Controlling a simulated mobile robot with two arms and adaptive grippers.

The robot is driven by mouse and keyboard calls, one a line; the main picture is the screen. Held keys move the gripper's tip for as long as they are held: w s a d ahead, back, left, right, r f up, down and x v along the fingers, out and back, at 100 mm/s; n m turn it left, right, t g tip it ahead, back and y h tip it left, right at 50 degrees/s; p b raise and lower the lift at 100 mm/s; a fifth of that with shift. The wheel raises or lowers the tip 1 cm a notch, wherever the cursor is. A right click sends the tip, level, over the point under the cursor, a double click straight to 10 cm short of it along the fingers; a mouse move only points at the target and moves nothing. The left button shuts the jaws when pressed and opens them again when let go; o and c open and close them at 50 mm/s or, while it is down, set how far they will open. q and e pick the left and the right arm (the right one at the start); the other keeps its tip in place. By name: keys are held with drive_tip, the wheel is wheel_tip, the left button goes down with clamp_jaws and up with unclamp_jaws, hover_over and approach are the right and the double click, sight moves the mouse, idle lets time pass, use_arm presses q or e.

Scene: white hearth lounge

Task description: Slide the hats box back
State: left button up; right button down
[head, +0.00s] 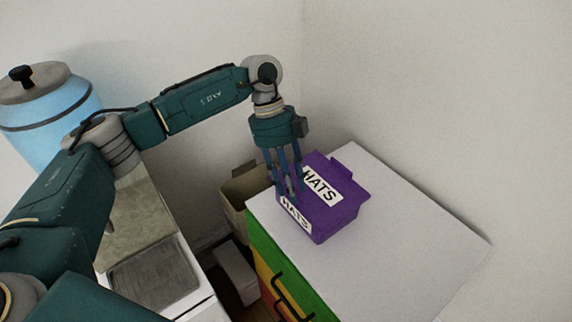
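The hats box (341,211) is purple, with white labels reading HATS on its lid and on its front side. It rests on the white top of a cabinet (400,250), near the cabinet's left edge. My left gripper (291,196) points down at the box's left side, and its fingers overlap that side and part of the labels. I cannot tell whether the fingers touch the box or how far apart they are. My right gripper is not in view.
White walls meet in a corner behind the cabinet. Clear top lies right of and in front of the box. The cabinet's front (262,272) is green and orange with a black handle. A tan bin (236,204) stands left of it. A blue lidded container (50,115) is at far left.

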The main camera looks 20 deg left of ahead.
sight(331, 180)
use_arm(q)
drive_tip(key=shift+s+d+f, duration=0.1)
drive_tip(key=shift+d+f, duration=0.15)
drive_tip(key=shift+f, duration=0.4)
clamp_jaws()
drive_tip(key=shift+d, duration=0.1)
drive_tip(key=shift+w+d+b, duration=0.25)
drive_tip(key=shift+w+d, duration=0.25)
drive_tip(key=shift+w, duration=0.35)
drive_tip(key=shift+w+d+b, duration=0.25)
drive_tip(key=shift+w+d, duration=0.3)
drive_tip(key=shift+w, duration=0.25)
drive_tip(key=shift+w+d+b, duration=0.25)
drive_tip(key=shift+w+d, duration=0.25)
drive_tip(key=shift+w, duration=0.35)
drive_tip(key=shift+w+d+b, duration=0.45)
drive_tip(key=shift+w+d, duration=0.1)
drive_tip(key=shift+w, duration=0.3)
drive_tip(key=shift+w+d+b, duration=0.45)
drive_tip(key=shift+w+d, duration=0.1)
drive_tip(key=shift+w, duration=0.25)
drive_tip(key=shift+w+d+b, duration=0.45)
drive_tip(key=shift+w+d, duration=0.1)
drive_tip(key=shift+w, duration=0.3)
